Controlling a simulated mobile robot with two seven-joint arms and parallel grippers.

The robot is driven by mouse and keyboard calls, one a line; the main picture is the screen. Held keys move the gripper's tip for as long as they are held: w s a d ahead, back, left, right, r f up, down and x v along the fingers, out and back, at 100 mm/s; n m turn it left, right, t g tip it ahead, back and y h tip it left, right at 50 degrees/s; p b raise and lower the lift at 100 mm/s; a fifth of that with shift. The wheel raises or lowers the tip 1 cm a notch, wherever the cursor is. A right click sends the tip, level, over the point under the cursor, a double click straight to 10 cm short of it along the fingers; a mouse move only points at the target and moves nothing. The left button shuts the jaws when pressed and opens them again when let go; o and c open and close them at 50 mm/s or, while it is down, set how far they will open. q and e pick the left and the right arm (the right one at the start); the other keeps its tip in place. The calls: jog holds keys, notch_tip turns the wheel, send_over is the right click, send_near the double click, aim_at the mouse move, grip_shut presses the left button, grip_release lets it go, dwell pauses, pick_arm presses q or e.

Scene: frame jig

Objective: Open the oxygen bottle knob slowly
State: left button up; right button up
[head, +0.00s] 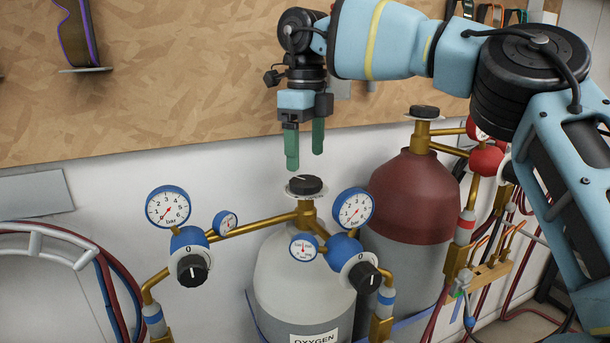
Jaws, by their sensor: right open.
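The oxygen bottle (300,275) stands in the lower middle, white on top and grey below, with an "OXYGEN" label. Its black knob (305,185) sits on top of the brass valve, above a pale disc. My right gripper (305,152) points down just above the knob, with its two green fingers apart and nothing between them. The fingertips look clear of the knob, the left one close above its left side. My left gripper is not in view.
Blue gauges (168,207) and regulators with black knobs flank the valve on both sides. A dark red bottle (415,195) with its own black knob (424,112) stands behind right. A wooden board (150,90) covers the wall behind. Hoses hang at both sides.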

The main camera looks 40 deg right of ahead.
aim_at(306, 180)
jog(key=shift+f, duration=2.5)
jog(key=c, duration=1)
